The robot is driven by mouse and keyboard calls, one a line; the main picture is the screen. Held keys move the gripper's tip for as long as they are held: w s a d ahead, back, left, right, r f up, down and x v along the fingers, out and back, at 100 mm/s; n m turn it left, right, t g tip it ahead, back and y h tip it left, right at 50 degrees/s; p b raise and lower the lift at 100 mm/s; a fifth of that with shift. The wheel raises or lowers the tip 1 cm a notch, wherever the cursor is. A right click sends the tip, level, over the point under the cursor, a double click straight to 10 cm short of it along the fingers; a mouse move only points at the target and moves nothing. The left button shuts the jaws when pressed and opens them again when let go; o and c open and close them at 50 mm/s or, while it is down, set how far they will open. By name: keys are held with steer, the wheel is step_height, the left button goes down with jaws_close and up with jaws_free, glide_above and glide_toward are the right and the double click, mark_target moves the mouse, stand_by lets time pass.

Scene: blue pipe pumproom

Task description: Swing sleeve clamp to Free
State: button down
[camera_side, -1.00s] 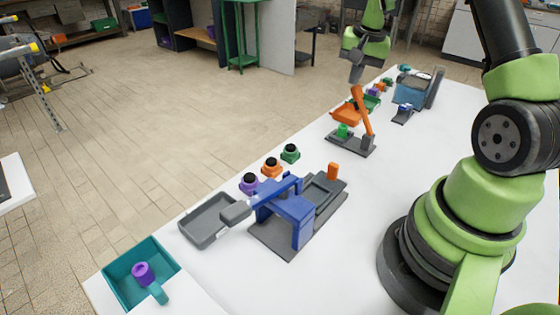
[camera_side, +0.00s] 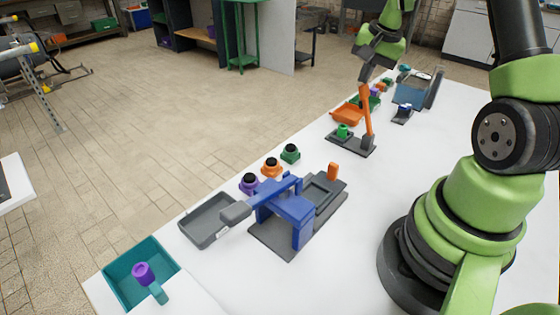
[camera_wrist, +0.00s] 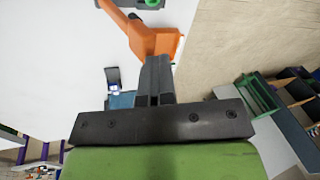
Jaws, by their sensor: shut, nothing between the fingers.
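The clamp stands on a dark grey base (camera_side: 350,144) on the white table, with an upright orange lever (camera_side: 367,112) and a green sleeve-like piece (camera_side: 343,130) beside it. My gripper (camera_side: 364,77) is at the top of the lever, shut with nothing between the fingers. In the wrist view, the shut fingers (camera_wrist: 154,68) lie close to the orange lever's end (camera_wrist: 152,40). I cannot tell whether they touch it. Part of the green piece (camera_wrist: 152,3) shows at the top edge there.
A blue bin (camera_side: 411,93) stands farther right. A blue-armed fixture (camera_side: 290,209), a grey tray (camera_side: 203,226) and a teal bin (camera_side: 122,290) are nearer.

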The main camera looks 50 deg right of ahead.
steer(key=s+a+f+n+g, duration=0.1)
steer(key=s+f+n+g, duration=0.15)
steer(key=s+f, duration=0.45)
step_height(320, 180, up, 9)
steer(key=w, duration=0.1)
steer(key=shift+w+a+f, duration=0.2)
steer(key=shift+w, duration=0.15)
steer(key=shift+g, duration=0.25)
steer(key=a+r+n+t, duration=0.3)
steer(key=a+r, duration=0.7)
steer(key=a, duration=0.3)
steer(key=s+a+r+n+t+y, duration=0.2)
steer(key=s+a, duration=0.6)
steer(key=a, duration=0.4)
steer(key=r+n+t, duration=0.1)
steer(key=n+t, duration=0.1)
steer(key=n, duration=0.1)
steer(key=shift+s, duration=0.35)
